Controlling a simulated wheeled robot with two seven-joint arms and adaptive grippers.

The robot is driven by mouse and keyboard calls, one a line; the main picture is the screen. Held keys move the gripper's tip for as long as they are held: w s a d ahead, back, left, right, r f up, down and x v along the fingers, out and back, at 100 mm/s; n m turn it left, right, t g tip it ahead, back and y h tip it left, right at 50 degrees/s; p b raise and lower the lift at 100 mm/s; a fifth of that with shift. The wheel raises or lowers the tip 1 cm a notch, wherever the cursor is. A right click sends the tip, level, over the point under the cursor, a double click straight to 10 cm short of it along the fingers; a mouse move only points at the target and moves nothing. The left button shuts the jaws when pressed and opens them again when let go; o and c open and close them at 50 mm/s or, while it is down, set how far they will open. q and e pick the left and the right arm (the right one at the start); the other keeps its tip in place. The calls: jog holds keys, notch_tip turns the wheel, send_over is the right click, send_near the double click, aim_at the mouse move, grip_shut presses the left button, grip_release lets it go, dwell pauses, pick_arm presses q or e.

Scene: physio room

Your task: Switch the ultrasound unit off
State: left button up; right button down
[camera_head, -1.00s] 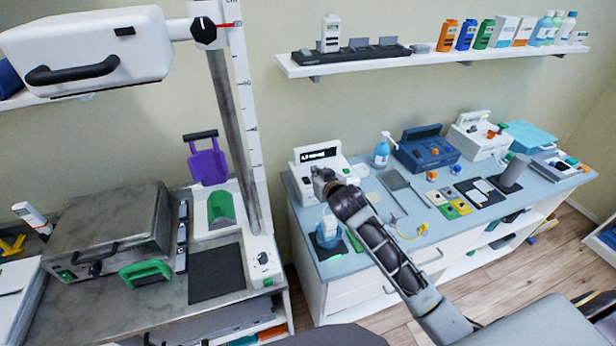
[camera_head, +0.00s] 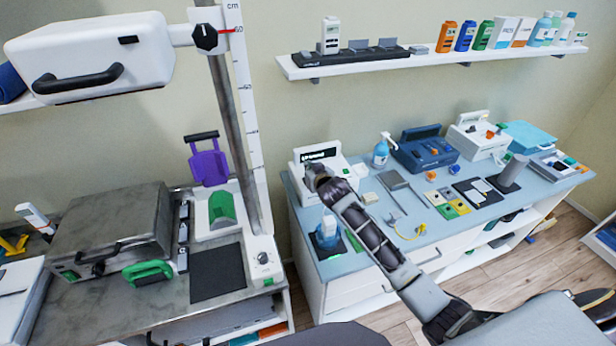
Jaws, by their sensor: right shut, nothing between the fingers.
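A white unit with a dark display showing pale text (camera_head: 321,154) stands at the left end of the blue-topped counter (camera_head: 350,268). It appears to be the ultrasound unit. My right gripper (camera_head: 316,176) is shut and empty at the front of this unit, and its arm comes in from the lower right. The gripper and wrist hide part of the unit's front panel, including any switch there. I cannot tell whether the fingertips touch the unit. My left gripper is not in view.
A pump bottle (camera_head: 381,152), a blue device (camera_head: 427,151) and another white device (camera_head: 481,136) stand along the back of the counter. A blue bottle (camera_head: 327,232) is left of my right forearm. A shelf (camera_head: 440,60) runs above. A grey bench (camera_head: 150,305) fills the left.

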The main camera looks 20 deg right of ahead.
jog(key=shift+x, duration=1)
jog(key=shift+s+f+p, duration=0.15)
jog(key=shift+f+p, duration=0.15)
jog(key=shift+f, duration=0.7)
jog(key=shift+s+f+p, duration=0.15)
jog(key=shift+f+p, duration=0.15)
jog(key=shift+f, duration=0.7)
